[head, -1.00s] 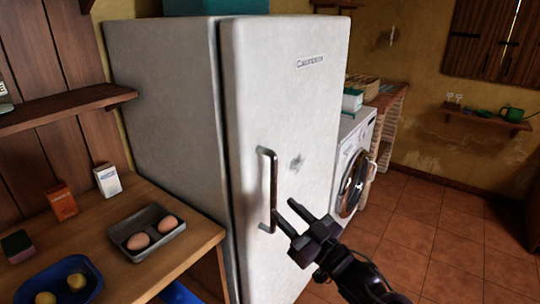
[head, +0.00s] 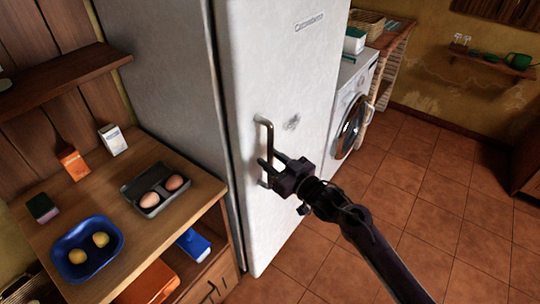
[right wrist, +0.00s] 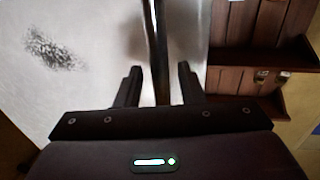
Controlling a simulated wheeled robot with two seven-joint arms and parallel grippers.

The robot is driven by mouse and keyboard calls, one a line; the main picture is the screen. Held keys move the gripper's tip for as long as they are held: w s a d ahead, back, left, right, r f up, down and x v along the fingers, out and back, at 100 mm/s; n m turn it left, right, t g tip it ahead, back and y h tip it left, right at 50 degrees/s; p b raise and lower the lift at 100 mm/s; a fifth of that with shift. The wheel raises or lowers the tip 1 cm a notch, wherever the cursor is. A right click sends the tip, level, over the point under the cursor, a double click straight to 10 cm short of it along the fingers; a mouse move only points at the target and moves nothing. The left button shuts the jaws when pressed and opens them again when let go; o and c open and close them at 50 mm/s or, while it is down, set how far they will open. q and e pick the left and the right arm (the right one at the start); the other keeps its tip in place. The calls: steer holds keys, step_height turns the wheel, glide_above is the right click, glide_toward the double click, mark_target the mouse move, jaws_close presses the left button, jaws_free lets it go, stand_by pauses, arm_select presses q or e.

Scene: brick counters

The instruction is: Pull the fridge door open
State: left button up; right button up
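The white fridge door (head: 285,90) is closed against the fridge body (head: 165,80). Its vertical metal handle (head: 268,145) is on the door's left side in the head view. My right gripper (head: 268,170) is at the lower part of the handle. In the right wrist view the handle (right wrist: 160,50) runs between the two separated fingers of the gripper (right wrist: 158,85), with a gap visible on each side. The gripper is open. My left gripper is not in view.
A wooden counter (head: 190,206) stands left of the fridge, with an egg tray (head: 150,207), a blue bowl (head: 60,266) and small boxes. A washing machine (head: 352,105) stands beyond the fridge. The tiled floor (head: 420,185) to the right is clear.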

steer(key=shift+w+a, duration=0.35)
steer(key=shift+c, duration=0.4)
jaws_close()
steer(key=shift+d, duration=0.15)
